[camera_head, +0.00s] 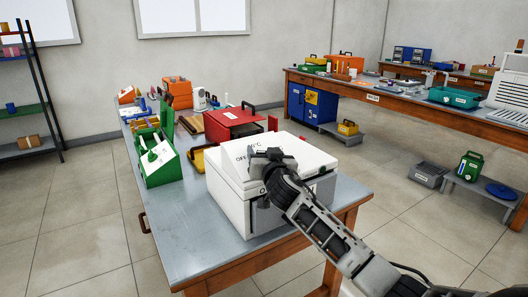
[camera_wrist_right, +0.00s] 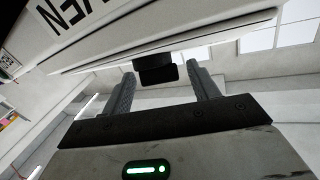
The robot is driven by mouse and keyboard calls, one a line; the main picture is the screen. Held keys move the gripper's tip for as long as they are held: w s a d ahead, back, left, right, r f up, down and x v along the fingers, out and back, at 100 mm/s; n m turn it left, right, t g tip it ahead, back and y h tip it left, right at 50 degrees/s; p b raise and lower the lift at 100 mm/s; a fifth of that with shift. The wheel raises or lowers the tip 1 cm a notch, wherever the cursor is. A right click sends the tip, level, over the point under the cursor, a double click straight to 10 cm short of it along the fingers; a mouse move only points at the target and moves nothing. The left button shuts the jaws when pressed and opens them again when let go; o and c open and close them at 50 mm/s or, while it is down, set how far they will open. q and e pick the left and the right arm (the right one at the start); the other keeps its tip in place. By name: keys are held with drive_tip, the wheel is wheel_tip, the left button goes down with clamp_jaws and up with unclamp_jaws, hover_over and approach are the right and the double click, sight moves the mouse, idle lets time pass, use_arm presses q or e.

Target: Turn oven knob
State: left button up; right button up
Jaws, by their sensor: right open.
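The white oven (camera_head: 225,185) stands on the near end of the grey workbench, with "OFF" and "°C" markings on its sloped upper panel. My right gripper (camera_head: 266,157) is over this panel and hides part of it. In the right wrist view, its two fingers (camera_wrist_right: 161,72) are open. A small black block-shaped part (camera_wrist_right: 155,70), probably the knob, shows between them with space on both sides; contact cannot be seen. The oven's pale, lettered side (camera_wrist_right: 100,30) fills the upper left there. The knob cannot be made out in the head view. My left gripper is not in view.
A green case (camera_head: 158,165) stands left of the oven on the workbench (camera_head: 200,235). A red box (camera_head: 232,124) and yellow bin (camera_head: 200,158) are behind it. The bench's front left surface is bare. Another long bench (camera_head: 420,100) stands at the right.

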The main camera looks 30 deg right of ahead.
drive_tip(key=shift+w+d, duration=0.1)
drive_tip(key=shift+w, duration=0.25)
drive_tip(key=shift+c, duration=0.3)
drive_tip(key=c, duration=0.9)
drive_tip(key=shift+c, duration=0.2)
drive_tip(key=shift+f+b, duration=0.1)
drive_tip(key=shift+b, duration=0.25)
